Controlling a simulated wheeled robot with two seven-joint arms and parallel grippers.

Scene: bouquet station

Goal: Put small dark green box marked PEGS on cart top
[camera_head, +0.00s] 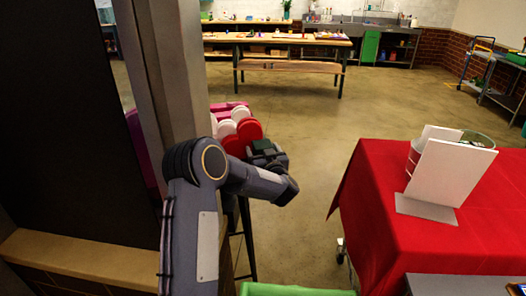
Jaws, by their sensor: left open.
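My left arm reaches in from the lower left, and its gripper (270,158) is at the middle, beside red and white rounded things. The jaws are open, though the fingers are hard to make out. A small dark green block (262,146) shows right at the gripper. It may be the PEGS box, but no marking is readable and I cannot tell whether it touches the fingers. A wheeled stand under a red cloth (385,215) is at the right. A blue-framed cart (478,62) stands far back right. My right gripper is out of view.
A dark panel and grey post (172,70) stand close at the left. White boards (450,168) and a round container stand on the red cloth. A green surface (290,289) shows at the bottom. A long table (280,41) is at the back; open floor lies between.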

